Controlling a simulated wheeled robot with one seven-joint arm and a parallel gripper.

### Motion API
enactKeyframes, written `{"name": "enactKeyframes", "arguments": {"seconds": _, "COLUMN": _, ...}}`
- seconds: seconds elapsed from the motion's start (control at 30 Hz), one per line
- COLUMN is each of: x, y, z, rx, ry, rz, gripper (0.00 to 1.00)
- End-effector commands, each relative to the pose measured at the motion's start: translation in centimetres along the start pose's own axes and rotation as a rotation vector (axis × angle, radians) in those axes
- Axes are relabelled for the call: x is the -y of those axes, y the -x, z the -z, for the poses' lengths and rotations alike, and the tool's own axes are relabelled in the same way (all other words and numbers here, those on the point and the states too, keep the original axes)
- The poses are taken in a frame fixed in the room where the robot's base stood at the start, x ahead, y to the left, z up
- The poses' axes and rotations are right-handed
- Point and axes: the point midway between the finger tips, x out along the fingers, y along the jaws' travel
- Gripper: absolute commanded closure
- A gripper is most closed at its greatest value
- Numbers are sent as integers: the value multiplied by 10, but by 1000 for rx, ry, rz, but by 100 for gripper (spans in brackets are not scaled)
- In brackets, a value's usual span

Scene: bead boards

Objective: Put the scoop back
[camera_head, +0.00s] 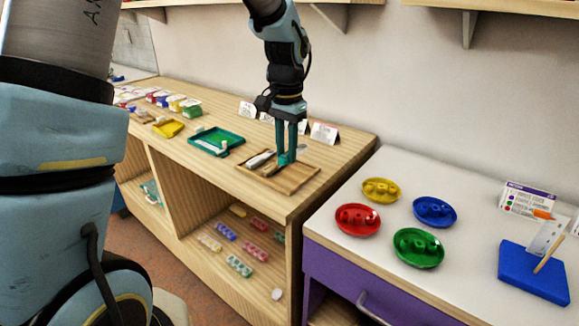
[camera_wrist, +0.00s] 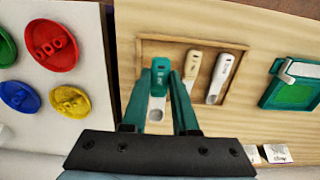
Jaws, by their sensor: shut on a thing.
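A teal scoop (camera_wrist: 160,66) with a pale end is between the fingers of my gripper (camera_wrist: 164,82), which is shut on it. In the head view my gripper (camera_head: 288,158) points straight down over the right part of a shallow wooden tray (camera_head: 284,184). The tray rim (camera_wrist: 243,72) also shows in the wrist view. A cream scoop (camera_wrist: 192,66) and a white scoop (camera_wrist: 220,76) lie side by side in the tray, right of the teal one. I cannot tell whether the teal scoop touches the tray floor.
A green tray (camera_head: 229,137) and a yellow tray (camera_head: 169,128) stand left of the wooden tray. White cards (camera_head: 324,133) stand behind it. Red (camera_head: 358,219), yellow (camera_head: 381,191), blue (camera_head: 434,211) and green (camera_head: 418,248) dishes are on the white table.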

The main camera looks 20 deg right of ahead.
Motion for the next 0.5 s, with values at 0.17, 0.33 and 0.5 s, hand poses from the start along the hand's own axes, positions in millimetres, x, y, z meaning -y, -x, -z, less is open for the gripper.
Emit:
{"name": "enactKeyframes", "arguments": {"seconds": 0.17, "x": -1, "y": -18, "z": 0, "rx": 2, "ry": -1, "rz": -1, "gripper": 100}}
{"name": "enactKeyframes", "arguments": {"seconds": 0.33, "x": -1, "y": -41, "z": 0, "rx": 3, "ry": -1, "rz": -1, "gripper": 100}}
{"name": "enactKeyframes", "arguments": {"seconds": 0.5, "x": -1, "y": -54, "z": 0, "rx": 0, "ry": 0, "rz": 0, "gripper": 100}}
